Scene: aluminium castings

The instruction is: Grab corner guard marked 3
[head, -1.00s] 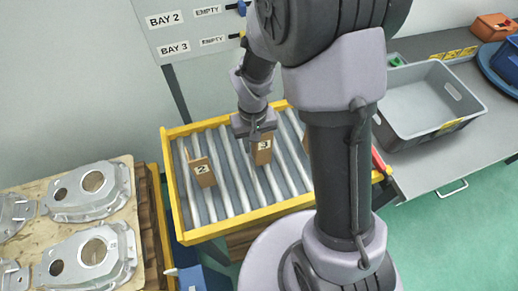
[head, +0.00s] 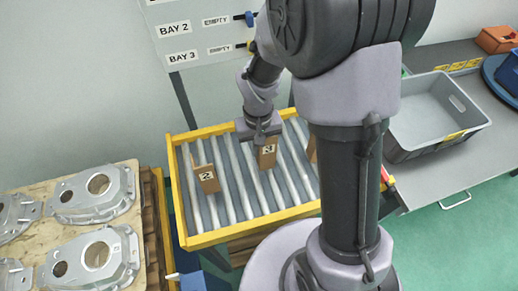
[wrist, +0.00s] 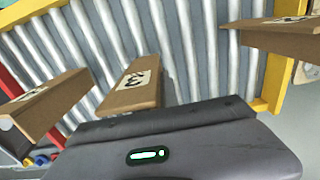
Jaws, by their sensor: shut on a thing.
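The corner guard marked 3 (head: 268,158) is a brown angled piece with a white label, upright on the yellow-framed roller tray (head: 205,240). My gripper (head: 263,140) is above it and shut on its top edge. In the wrist view the held guard (wrist: 125,98) shows just beyond the dark gripper body; the fingertips are hidden there. The guard marked 2 (head: 208,182) stands to the left on the rollers. Another brown guard (head: 312,150) is mostly hidden behind my arm, its mark unseen.
An empty grey bin (head: 435,115) stands on the bench at right. Metal castings (head: 95,255) lie on a wooden pallet at left. A board with bay labels (head: 190,40) rises behind the tray. Bare rollers separate the guards.

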